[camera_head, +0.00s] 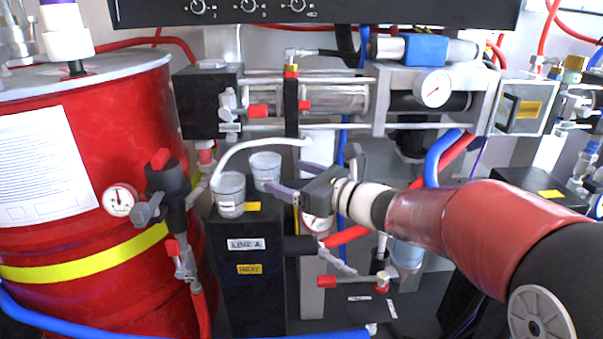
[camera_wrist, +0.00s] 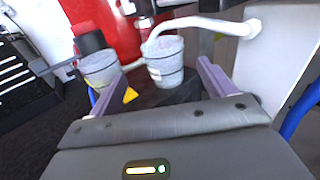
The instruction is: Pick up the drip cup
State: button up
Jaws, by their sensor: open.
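Two pale grey cups with dark bands stand upright on the black LINE A box (camera_head: 228,268). I cannot tell which is the drip cup. The front cup (camera_head: 229,197) is at the box's near left; the rear cup (camera_head: 265,166) is behind and right of it. My gripper (camera_head: 283,177) is open and empty, just right of the rear cup, with lavender fingers pointing at it. In the wrist view, the rear cup (camera_wrist: 164,58) lies ahead between the fingertips (camera_wrist: 162,72), apparently beyond them. The front cup (camera_wrist: 99,69) is outside the left finger.
A white curved hose (camera_head: 250,143) arches behind the cups to a grey upright. A red drum (camera_head: 80,230) stands left, with a gauge and valve (camera_head: 165,195) near the box. Cylinders and a gauge (camera_head: 432,88) sit above. Blue and red hoses run near my arm.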

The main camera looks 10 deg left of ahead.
aim_at(276, 169)
jog(key=shift+w+a, duration=0.1)
jog(key=shift+w, duration=0.35)
jog(key=x, duration=0.7)
jog(key=shift+a+p, duration=0.15)
jog(key=shift+p, duration=0.2)
jog(key=shift+r, duration=0.1)
jog(key=c, duration=1)
jog(key=shift+c, duration=0.2)
